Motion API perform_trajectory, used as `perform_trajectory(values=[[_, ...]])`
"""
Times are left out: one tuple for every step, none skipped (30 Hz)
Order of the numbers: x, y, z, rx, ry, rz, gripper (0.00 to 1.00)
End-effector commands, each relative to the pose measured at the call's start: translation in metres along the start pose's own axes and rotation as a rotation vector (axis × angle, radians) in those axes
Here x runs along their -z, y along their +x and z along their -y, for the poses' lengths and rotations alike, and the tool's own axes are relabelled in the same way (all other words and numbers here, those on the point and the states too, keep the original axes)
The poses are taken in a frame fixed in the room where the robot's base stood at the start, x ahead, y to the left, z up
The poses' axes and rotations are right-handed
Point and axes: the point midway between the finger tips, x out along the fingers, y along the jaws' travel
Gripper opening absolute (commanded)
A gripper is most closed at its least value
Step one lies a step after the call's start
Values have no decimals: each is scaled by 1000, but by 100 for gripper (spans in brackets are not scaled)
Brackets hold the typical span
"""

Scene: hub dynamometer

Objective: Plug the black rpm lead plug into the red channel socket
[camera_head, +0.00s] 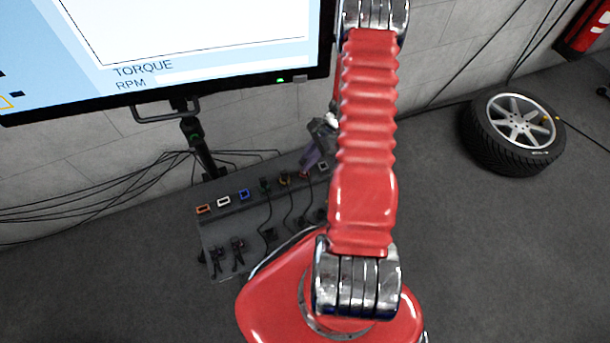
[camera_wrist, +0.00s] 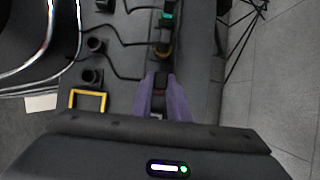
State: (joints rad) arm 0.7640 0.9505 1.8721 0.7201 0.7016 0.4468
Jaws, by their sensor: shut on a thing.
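My gripper's purple fingers (camera_wrist: 165,102) are shut on a small dark thing, taken as the black rpm lead plug (camera_wrist: 159,84). Most of it is hidden between the fingers. A black cable runs left from near the fingertips to a round black fitting. In the head view my gripper (camera_head: 312,155) is low over the right part of the dark panel, pointing down. A reddish spot just below the fingertips looks like the red channel socket (camera_head: 304,175). The fingers partly cover it, and I cannot tell whether the plug is touching it or inside it.
The dark panel (camera_head: 225,235) carries a socket row: orange (camera_head: 203,209), white (camera_head: 224,201), blue (camera_head: 244,194), green (camera_head: 265,184) and yellow (camera_head: 285,179). Cables hang from several. A monitor (camera_head: 230,75) stands behind. A wheel (camera_head: 515,130) lies right, with clear floor between.

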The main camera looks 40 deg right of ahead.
Motion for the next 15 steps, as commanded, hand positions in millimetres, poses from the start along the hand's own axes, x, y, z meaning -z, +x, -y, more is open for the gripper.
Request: perform_trajectory(values=[[0,1,0,0,0,0,0],[1,2,0,0,0,0,0],[1,2,0,0,0,0,0],[2,3,0,0,0,0,0],[2,3,0,0,0,0,0],[2,4,0,0,-1,0,0],[2,5,0,0,-1,0,0],[3,5,0,0,-1,0,0],[3,6,0,0,-1,0,0],[4,7,0,0,-1,0,0],[4,7,0,0,-1,0,0],[4,8,0,0,-1,0,0],[5,9,0,0,-1,0,0],[5,9,0,0,-1,0,0],[5,10,0,0,-1,0,0]])
